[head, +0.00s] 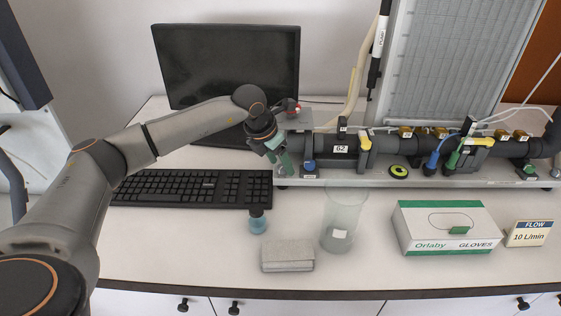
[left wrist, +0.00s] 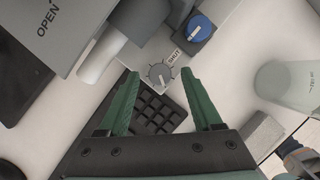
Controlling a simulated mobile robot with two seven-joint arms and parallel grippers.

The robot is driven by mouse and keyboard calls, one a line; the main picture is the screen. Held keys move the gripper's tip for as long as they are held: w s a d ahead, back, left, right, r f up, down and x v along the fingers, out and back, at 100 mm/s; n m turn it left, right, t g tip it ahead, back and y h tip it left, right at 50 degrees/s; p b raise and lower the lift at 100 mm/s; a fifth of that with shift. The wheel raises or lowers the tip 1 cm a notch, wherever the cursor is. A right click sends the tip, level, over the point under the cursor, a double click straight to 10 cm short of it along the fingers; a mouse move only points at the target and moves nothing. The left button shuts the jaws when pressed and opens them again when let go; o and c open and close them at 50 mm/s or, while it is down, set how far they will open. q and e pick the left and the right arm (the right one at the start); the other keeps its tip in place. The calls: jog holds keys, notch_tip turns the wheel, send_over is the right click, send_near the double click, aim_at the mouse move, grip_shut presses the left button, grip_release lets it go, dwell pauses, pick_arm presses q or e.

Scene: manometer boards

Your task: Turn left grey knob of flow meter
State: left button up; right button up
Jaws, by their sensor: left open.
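The grey knob (left wrist: 160,75) shows in the left wrist view, round with a white pointer line, beside a dial label reading SHUT. It lies between the tips of my left gripper's green fingers in the picture. My left gripper (head: 283,167) is open and empty, pointing down at the left end of the pipe rig. A gap shows on both sides of the knob, and contact is not visible. In the head view the fingers hide the knob. A blue knob (left wrist: 201,28) sits beside it.
A black keyboard (head: 190,188) lies left of the rig, under the gripper side. A FLOW 10 L/min sign (head: 529,233) is at the right.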

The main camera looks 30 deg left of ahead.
pick_arm(q)
jog(key=shift+w+f, duration=0.15)
jog(key=shift+f, duration=0.25)
jog(key=shift+c, duration=0.3)
grip_shut()
